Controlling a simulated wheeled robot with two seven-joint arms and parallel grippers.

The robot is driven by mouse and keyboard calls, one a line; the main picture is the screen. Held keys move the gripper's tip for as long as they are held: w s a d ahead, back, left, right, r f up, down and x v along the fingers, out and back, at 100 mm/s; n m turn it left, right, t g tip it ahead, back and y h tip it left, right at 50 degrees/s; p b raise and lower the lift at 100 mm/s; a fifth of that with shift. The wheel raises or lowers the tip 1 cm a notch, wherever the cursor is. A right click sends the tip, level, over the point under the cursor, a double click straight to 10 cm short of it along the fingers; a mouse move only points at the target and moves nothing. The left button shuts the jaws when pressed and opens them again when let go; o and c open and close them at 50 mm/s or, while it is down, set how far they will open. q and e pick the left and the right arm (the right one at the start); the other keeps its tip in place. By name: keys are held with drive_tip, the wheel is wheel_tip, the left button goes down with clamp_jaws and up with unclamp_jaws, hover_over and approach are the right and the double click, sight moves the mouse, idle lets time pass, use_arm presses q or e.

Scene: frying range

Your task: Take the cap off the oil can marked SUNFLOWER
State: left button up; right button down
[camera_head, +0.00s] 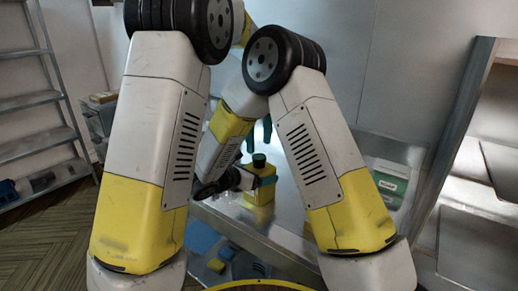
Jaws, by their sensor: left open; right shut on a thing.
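A yellow can (258,196) with a dark green cap (259,160) stands upright on the metal table (290,228), between my two arms. No marking on it is readable from here. My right gripper (266,181) is shut on the can's upper body from the side, with a teal finger across its face. My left gripper (265,130) is open above the cap, its teal fingers pointing down. My arm links hide much of the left gripper, and I see a gap between its fingertips and the cap.
Green boxes with pale labels (390,184) stand on the table at the right. A lower shelf holds a blue item (203,238) and small yellow and blue things. A metal rack (40,100) stands at the left, and a metal frame (455,140) rises at the right.

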sight(259, 156)
use_arm(q)
drive_tip(key=shift+r, duration=0.3)
drive_tip(key=shift+c, duration=0.4)
drive_tip(key=m, duration=0.3)
drive_tip(key=shift+r+m, duration=0.25)
drive_tip(key=shift+m, duration=0.15)
drive_tip(key=m, duration=0.3)
drive_tip(key=r+m, duration=0.1)
drive_tip(key=m, duration=0.5)
drive_tip(key=r+m, duration=0.1)
drive_tip(key=m, duration=0.2)
drive_tip(key=shift+m, duration=0.3)
drive_tip(key=m, duration=0.4)
drive_tip(key=shift+r+m, duration=0.4)
drive_tip(key=shift+f+m, duration=0.3)
drive_tip(key=shift+f, duration=3.7)
